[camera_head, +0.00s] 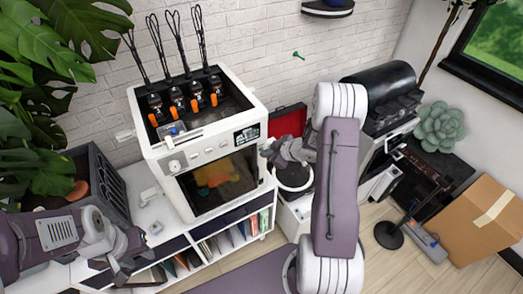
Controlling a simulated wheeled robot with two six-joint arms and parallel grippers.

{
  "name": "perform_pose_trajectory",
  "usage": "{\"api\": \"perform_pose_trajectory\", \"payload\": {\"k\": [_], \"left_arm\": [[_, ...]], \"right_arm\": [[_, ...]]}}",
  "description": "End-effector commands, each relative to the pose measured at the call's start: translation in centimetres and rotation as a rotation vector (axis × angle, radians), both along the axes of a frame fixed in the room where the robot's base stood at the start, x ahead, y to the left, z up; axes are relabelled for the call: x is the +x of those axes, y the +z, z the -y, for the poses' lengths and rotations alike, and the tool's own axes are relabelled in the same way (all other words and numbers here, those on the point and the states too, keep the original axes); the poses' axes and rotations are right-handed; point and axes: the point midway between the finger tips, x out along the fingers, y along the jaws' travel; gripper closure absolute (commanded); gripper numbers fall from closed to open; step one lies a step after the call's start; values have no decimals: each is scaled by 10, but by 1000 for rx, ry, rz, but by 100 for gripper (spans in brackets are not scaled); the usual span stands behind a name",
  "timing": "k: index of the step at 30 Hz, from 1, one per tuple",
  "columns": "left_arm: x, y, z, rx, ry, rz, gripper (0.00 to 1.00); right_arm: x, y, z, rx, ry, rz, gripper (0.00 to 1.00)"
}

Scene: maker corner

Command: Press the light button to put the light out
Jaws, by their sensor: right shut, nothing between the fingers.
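The white boxy machine (205,155) stands on the white shelf unit, with a round knob (175,166), a row of small buttons (208,151) and a small display (247,134) on its front panel. I cannot tell which button is the light button. An orange shape shows behind its dark window (217,182). My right gripper (268,152) is shut and empty beside the machine's right front edge, below the display; whether it touches is unclear. My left gripper (122,272) is low at the left, in front of the shelf unit; its fingers are too unclear to read.
A cardboard box (480,220) stands right.

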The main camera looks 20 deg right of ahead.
Motion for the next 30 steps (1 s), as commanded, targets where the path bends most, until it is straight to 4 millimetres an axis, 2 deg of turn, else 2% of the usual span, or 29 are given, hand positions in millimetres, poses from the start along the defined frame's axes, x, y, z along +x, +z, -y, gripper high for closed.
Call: {"api": "perform_pose_trajectory", "payload": {"k": [9,17,24,30], "left_arm": [[0,1,0,0,0,0,64],[0,0,0,0,0,0,64],[0,0,0,0,0,0,64],[0,-4,0,0,0,0,64]], "right_arm": [[2,0,0,0,1,1,100],[-9,0,0,1,1,0,100],[-10,0,0,-1,1,0,100],[-30,-1,3,1,-3,-2,100]]}}
